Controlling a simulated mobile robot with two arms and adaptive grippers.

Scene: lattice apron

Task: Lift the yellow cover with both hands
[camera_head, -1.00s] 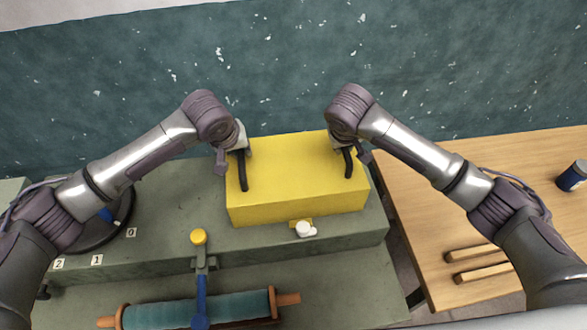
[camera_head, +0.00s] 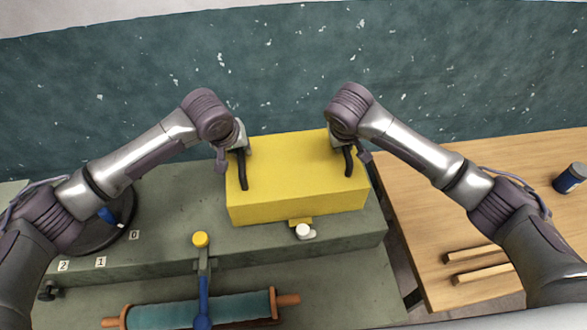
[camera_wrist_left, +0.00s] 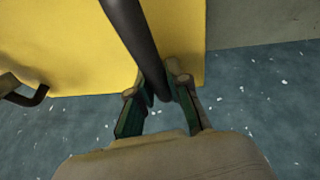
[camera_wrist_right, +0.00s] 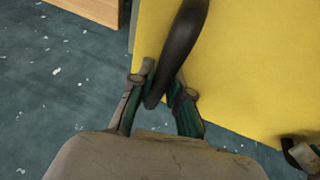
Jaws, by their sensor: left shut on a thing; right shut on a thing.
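The yellow cover (camera_head: 298,190) is a box shape with two black handles on its top, seen on the green-grey bench in the head view. My left gripper (camera_head: 238,150) is shut on the left black handle (camera_head: 243,172); the left wrist view shows the fingers (camera_wrist_left: 163,95) around this dark bar. My right gripper (camera_head: 345,148) is shut on the right black handle (camera_head: 348,162); the right wrist view shows its fingers (camera_wrist_right: 163,95) around the bar. The cover looks level. Whether its underside touches the bench is hard to tell.
A white knob (camera_head: 304,231) sits just in front of the cover. A yellow-topped blue lever (camera_head: 201,240) and a teal roller (camera_head: 240,307) are nearer. A wooden table (camera_head: 450,220) with two wooden bars and a blue can (camera_head: 570,178) stands right.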

